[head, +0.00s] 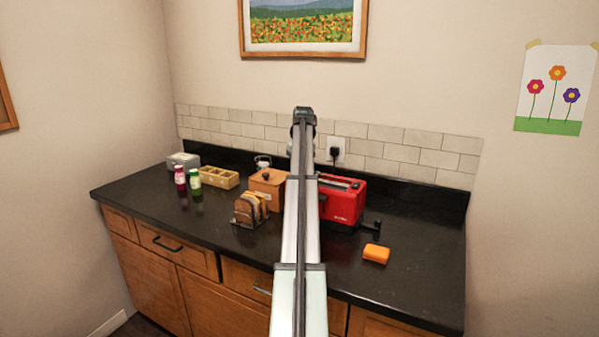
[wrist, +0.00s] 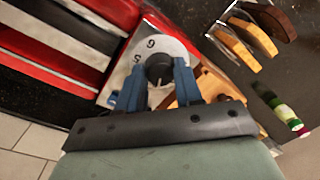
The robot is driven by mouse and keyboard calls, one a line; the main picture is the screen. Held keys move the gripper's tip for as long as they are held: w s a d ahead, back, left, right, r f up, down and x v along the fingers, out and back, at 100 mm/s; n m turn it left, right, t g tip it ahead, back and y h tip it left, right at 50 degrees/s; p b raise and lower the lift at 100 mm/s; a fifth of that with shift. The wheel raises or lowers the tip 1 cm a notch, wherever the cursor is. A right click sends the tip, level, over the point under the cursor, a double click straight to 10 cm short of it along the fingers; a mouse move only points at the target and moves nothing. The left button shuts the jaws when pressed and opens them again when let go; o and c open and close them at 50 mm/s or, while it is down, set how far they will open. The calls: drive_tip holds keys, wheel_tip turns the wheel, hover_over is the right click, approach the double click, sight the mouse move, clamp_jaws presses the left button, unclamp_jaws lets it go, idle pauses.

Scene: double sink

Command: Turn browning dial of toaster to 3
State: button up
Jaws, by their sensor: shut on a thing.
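The red toaster (head: 342,205) stands on the dark counter, just right of my arm in the head view. In the wrist view its red and metal top (wrist: 112,12) fills the upper left. Its white browning dial plate (wrist: 172,46) shows a 6 and part of another number. The black dial knob (wrist: 159,67) sits in the middle of the plate, between the blue fingertips of my gripper (wrist: 157,78). The fingers are shut on the knob, one on each side. The rest of the numbers are hidden by the knob and fingers. My arm hides the dial in the head view.
A toast rack with slices (head: 249,209) and a wooden box (head: 268,184) stand left of my arm. Bottles (head: 195,181), a divided tray (head: 220,178) and a grey box (head: 183,160) are farther left.

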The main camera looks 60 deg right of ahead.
drive_tip(key=o, duration=1)
drive_tip(key=shift+o, duration=0.2)
